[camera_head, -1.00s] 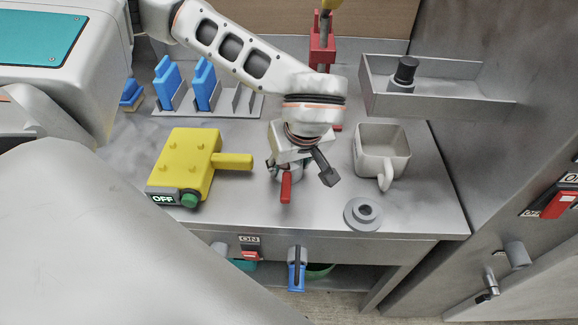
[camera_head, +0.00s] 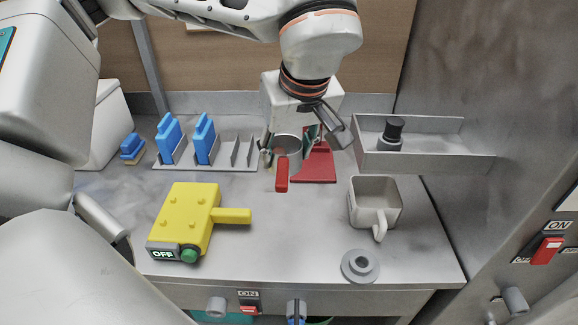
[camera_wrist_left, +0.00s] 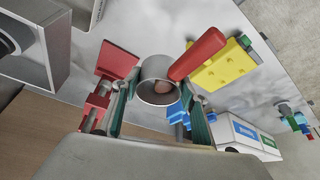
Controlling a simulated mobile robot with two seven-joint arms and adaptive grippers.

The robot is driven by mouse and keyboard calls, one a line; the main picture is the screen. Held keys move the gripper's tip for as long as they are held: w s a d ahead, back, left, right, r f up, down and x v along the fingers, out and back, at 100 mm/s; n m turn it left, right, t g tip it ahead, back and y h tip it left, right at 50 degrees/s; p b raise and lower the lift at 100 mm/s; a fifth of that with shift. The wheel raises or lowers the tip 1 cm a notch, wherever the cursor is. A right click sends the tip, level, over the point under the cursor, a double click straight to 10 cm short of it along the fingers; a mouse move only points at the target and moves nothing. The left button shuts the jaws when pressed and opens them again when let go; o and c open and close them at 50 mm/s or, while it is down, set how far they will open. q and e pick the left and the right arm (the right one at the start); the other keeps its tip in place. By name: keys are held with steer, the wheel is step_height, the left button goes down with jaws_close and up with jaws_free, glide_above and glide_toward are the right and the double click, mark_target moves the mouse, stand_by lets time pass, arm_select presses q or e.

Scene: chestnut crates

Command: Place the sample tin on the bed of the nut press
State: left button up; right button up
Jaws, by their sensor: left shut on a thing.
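The sample tin is a grey metal cylinder (camera_head: 287,147) with a red handle (camera_head: 282,176) pointing toward me. My left gripper (camera_head: 290,139) is shut around it and holds it up in front of the nut press. The left wrist view shows the tin (camera_wrist_left: 158,92) between the fingers of my left gripper (camera_wrist_left: 160,106), with something brownish inside. The nut press is red; its flat bed (camera_head: 318,168) shows behind and right of the tin, and the gripper hides most of its upper part. The press also shows in the left wrist view (camera_wrist_left: 117,62). My right gripper is not in view.
A yellow box (camera_head: 188,215) with a handle and an OFF display lies left of centre. Blue pieces (camera_head: 205,140) stand in a grey rack (camera_head: 237,165) behind. A pale mug (camera_head: 375,192), a grey ring (camera_head: 360,266) and a metal tray (camera_head: 440,163) holding a black-knobbed piece are at the right.

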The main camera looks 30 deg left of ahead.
mark_target(301, 145)
arm_select(q)
steer(key=shift+r, duration=0.5)
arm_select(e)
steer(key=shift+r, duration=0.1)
arm_select(q)
steer(key=w+m, duration=0.1)
steer(key=m, duration=0.1)
steer(key=w+d+f+m+h, duration=0.1)
steer(key=w+f+m+t+h, duration=0.1)
steer(key=m, duration=0.1)
steer(key=shift+d+m, duration=0.15)
steer(key=shift+m, duration=0.15)
steer(key=shift+w+d+f+m+t, duration=0.2)
steer(key=shift+w+d+m+t, duration=0.15)
steer(key=shift+m, duration=0.55)
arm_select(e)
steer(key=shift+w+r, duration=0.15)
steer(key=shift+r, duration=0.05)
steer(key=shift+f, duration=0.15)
